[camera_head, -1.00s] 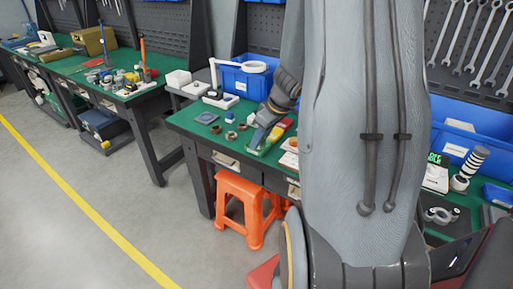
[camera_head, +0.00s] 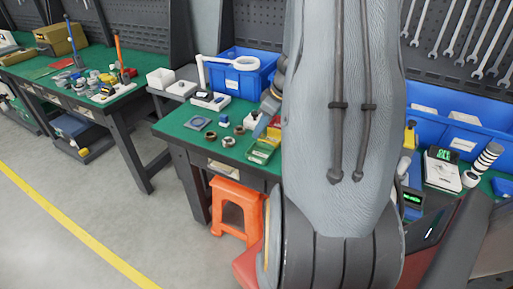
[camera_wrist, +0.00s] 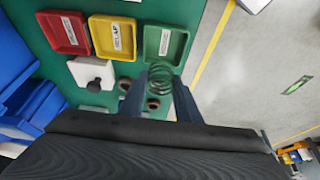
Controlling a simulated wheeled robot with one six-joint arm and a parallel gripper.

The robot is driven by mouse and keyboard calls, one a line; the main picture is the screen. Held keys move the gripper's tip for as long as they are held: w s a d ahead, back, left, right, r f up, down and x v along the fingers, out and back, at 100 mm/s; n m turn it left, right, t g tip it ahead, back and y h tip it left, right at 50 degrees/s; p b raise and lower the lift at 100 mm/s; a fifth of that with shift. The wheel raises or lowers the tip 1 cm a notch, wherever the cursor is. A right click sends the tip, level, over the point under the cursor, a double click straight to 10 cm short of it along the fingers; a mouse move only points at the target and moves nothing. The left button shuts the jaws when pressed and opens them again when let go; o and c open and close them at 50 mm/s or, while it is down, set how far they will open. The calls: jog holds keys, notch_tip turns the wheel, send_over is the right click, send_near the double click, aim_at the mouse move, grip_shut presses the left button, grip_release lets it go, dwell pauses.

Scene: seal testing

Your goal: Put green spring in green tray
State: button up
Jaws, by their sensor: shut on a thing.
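A green spring (camera_wrist: 160,79) stands between the two fingertips of my gripper (camera_wrist: 160,97) in the wrist view. My gripper is shut on it. The green tray (camera_wrist: 167,41) is the rightmost of a row of three, with a white label; it looks empty. The spring overlaps the tray's near edge in this view; I cannot tell its height above the table. In the head view my gripper (camera_head: 262,124) is partly behind my arm, near the green tray (camera_head: 260,156), and the spring cannot be made out.
A yellow tray (camera_wrist: 112,36) and a red tray (camera_wrist: 63,33) sit beside the green one. A white block with a dark knob (camera_wrist: 92,74) and metal rings (camera_head: 228,141) lie on the green table. Blue bins (camera_head: 240,75) stand behind. An orange stool (camera_head: 235,207) stands below.

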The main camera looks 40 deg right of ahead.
notch_tip(320, 180, down, 4)
jog(key=shift+w+a+f, duration=0.1)
jog(key=shift+a+f, duration=0.05)
jog(key=shift+f+p, duration=0.45)
jog(key=shift+f, duration=1.6)
jog(key=shift+f+b, duration=0.15)
jog(key=shift+b, duration=0.15)
jog(key=o, duration=0.8)
jog(key=shift+r+p, duration=0.2)
jog(key=shift+p, duration=0.1)
jog(key=shift+r, duration=0.35)
jog(key=b+v, duration=0.1)
jog(key=v, duration=1)
